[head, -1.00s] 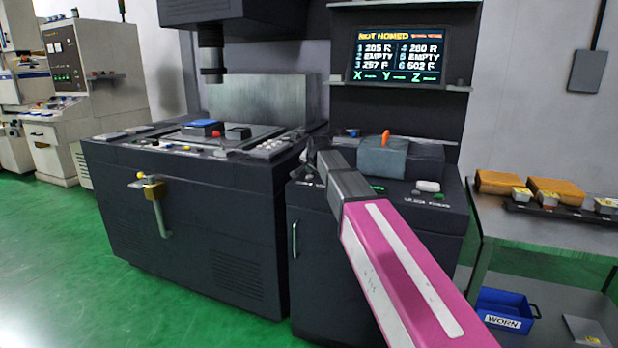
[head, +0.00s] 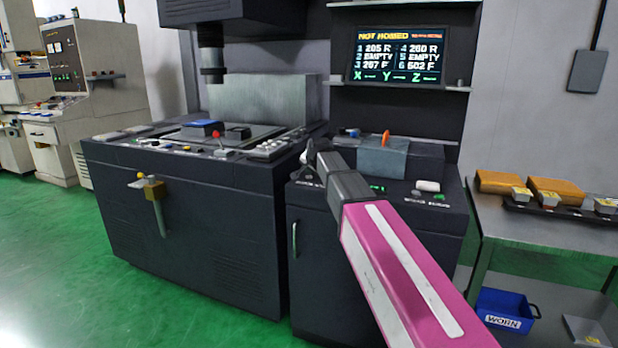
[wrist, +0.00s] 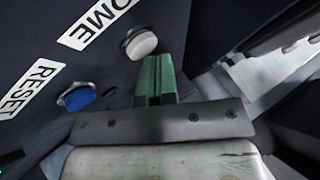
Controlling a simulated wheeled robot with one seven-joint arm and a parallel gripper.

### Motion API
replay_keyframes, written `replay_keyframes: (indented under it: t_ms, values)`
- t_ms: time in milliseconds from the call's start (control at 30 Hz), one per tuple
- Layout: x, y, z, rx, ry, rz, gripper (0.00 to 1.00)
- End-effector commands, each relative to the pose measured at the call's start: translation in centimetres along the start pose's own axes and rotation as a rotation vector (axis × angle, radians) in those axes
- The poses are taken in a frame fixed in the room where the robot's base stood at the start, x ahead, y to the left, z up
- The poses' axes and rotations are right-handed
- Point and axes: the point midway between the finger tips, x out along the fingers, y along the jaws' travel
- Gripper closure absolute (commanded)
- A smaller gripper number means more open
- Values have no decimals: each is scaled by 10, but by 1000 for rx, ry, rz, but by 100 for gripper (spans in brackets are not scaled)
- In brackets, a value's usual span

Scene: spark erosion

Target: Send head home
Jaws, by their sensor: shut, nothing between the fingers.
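The screen (head: 398,56) above the console reads "NOT HOMED". The machine head (head: 211,55) hangs over the work tank at the left. In the wrist view a white round button (wrist: 141,44) sits beside a label ending in "OME" (wrist: 95,23), its first letter cut off. My gripper (wrist: 155,70) is shut and empty, its green fingertips just right of and below the white button. I cannot tell whether they touch it. In the head view my gripper (head: 309,158) is over the left part of the console, which my arm partly hides.
A blue button (wrist: 76,97) labelled "RESET" (wrist: 32,88) is close to the white one. A grey block with an orange lever (head: 386,138) stands on the console behind my arm. A side table (head: 550,225) with boxes is at the right, a blue "WORN" bin (head: 503,308) below.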

Motion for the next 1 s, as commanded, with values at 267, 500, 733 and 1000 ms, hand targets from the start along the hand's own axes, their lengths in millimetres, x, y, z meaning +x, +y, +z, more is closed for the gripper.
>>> replay_keyframes:
  t_ms: [267, 500, 733, 1000]
  values:
    - [2, 2, 2, 0, -1, 0, 100]
    - [2, 2, 2, 0, -1, 1, 100]
    - [0, 0, 0, 0, -1, 1, 100]
    - [-8, -6, -6, 0, -1, 1, 100]
